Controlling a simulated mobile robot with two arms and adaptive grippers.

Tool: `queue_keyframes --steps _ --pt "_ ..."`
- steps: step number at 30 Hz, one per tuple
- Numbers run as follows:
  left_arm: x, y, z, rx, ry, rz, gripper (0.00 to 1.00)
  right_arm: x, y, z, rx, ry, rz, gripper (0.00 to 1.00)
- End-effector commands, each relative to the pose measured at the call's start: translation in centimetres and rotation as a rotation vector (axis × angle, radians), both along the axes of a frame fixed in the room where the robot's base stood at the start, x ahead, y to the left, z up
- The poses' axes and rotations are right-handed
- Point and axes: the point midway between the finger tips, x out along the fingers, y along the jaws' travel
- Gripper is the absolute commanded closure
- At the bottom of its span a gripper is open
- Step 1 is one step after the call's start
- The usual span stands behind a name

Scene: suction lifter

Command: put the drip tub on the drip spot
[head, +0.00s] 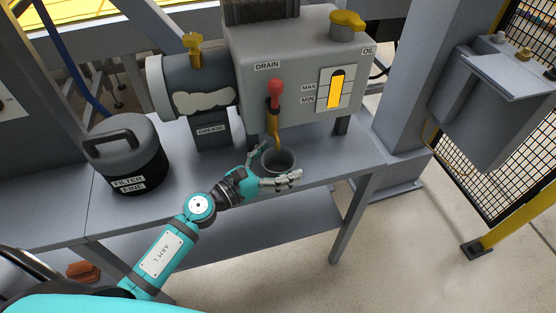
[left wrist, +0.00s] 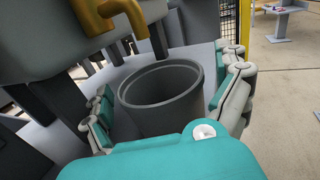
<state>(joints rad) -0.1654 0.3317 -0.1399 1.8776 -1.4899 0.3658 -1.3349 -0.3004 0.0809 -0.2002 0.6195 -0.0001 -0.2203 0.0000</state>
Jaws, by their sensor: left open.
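The drip tub (head: 279,161) is a small dark grey round cup. It stands upright on the grey bench beneath the brass drain spout (head: 275,124). It also shows in the left wrist view (left wrist: 160,99), between my fingers, with the spout (left wrist: 124,15) above and beyond its rim. My left gripper (head: 274,168) is open, with one finger on each side of the tub. Whether the fingers touch it I cannot tell. The drip spot is not visible; the tub and gripper may cover it. My right gripper is not in view.
The grey machine (head: 290,70) with its red-knobbed drain tap stands behind the tub. A black and grey filter canister (head: 127,160) stands at the left of the bench (head: 225,175). The bench's front edge is close to my gripper. A wire fence (head: 510,130) stands at right.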

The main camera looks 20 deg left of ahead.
Motion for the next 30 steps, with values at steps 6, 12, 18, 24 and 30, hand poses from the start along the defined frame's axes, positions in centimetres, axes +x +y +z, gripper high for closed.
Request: queue_keyframes --steps 6,12,18,24,30 --pt "0.0 0.0 0.7 0.0 0.0 0.001 0.0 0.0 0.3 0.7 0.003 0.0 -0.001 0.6" --pt "-2.9 1.9 -0.2 0.003 0.003 0.001 0.0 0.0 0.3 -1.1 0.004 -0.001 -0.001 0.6" --pt "-6.6 4.3 -0.3 0.002 0.003 0.0 0.0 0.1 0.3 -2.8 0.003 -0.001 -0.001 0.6" --pt "-9.1 6.0 0.0 0.0 0.002 0.0 0.0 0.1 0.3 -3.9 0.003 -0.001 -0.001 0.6" --pt "-10.0 6.6 0.3 0.0 0.0 0.0 0.0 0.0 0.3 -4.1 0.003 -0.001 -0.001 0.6"
